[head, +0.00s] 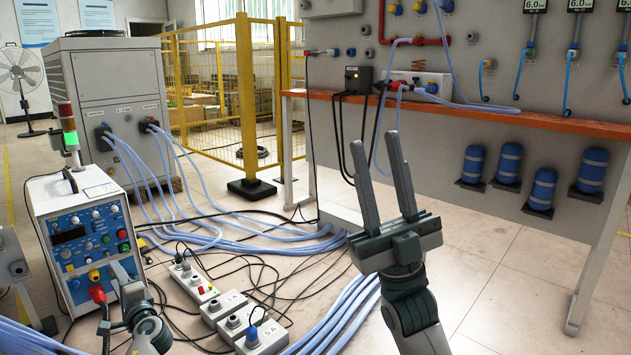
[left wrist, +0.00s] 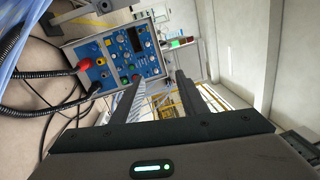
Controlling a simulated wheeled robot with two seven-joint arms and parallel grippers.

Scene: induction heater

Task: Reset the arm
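My right gripper (head: 376,140) stands upright in the middle of the head view, its two long fingers apart with nothing between them. It is in front of the orange-topped bench, touching nothing visible. My left gripper (head: 120,278) is at the lower left of the head view, close to the front of the white and blue power unit (head: 88,248). In the left wrist view its two fingers (left wrist: 160,80) are apart and empty, and the unit's blue panel (left wrist: 118,52) shows beyond them. Whether a finger touches the panel cannot be told.
A grey cabinet (head: 112,92) with blue hoses stands at the back left, near a yellow fence (head: 215,90). The bench (head: 500,116) runs along the right. Socket boxes (head: 232,310), cables and blue hoses cover the floor between my arms. The floor at right is clear.

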